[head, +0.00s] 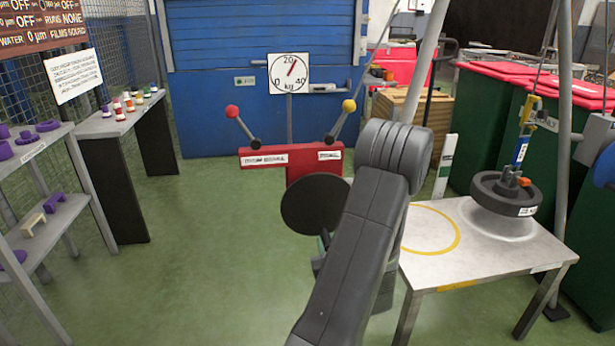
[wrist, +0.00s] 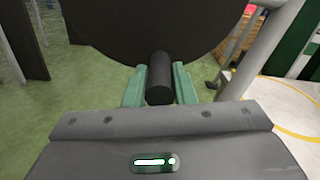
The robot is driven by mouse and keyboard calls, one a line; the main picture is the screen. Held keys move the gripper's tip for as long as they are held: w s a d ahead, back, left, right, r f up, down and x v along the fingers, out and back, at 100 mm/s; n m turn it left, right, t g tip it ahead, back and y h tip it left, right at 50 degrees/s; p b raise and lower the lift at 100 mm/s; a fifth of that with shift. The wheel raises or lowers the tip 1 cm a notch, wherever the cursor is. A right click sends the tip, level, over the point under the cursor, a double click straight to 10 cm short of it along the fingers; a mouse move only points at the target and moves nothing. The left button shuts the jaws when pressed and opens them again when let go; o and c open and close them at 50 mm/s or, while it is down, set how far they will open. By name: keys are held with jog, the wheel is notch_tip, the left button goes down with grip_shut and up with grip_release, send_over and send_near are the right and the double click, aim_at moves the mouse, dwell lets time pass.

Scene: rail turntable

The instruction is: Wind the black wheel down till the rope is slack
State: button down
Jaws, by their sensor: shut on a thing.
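The black wheel (head: 313,204) is a dark disc left of my arm in the head view; it fills the top of the wrist view (wrist: 150,22). My gripper (wrist: 160,88) has its green fingers shut on either side of the wheel's black handle (wrist: 160,78). In the head view my arm hides most of the gripper. A dark round weight (head: 505,194) is at the steel table's right half, with an orange-tipped fitting on top. A blue strap (head: 521,150) and yellow hook (head: 529,108) rise from it to the rope (head: 546,45), which looks straight. I cannot tell whether the weight touches the table.
A kg dial (head: 289,74) has its red needle just right of 20. A red stand (head: 315,165) carries two levers behind the wheel. The steel table (head: 435,265) bears a yellow circle. Shelves (head: 50,215) stand left; the green floor between is clear.

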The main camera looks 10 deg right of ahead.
jog(key=shift+d+r+n+b, duration=0.2)
jog(key=shift+d+n+b, duration=0.3)
jog(key=shift+n, duration=0.1)
jog(key=shift+d+r+n+b, duration=0.2)
jog(key=shift+d+n+b, duration=0.25)
jog(key=shift+n, duration=0.15)
jog(key=shift+d, duration=0.1)
jog(key=shift+d+r+n+b, duration=0.1)
jog(key=shift+d+n+b, duration=0.2)
jog(key=shift+n+b, duration=0.2)
jog(key=shift+d+r+n+b, duration=0.4)
jog(key=shift+n+b, duration=0.1)
jog(key=shift+n, duration=0.2)
jog(key=shift+d+r+n+b, duration=0.7)
jog(key=shift+n+b, duration=0.3)
jog(key=shift+n, duration=0.2)
jog(key=shift+d, duration=0.1)
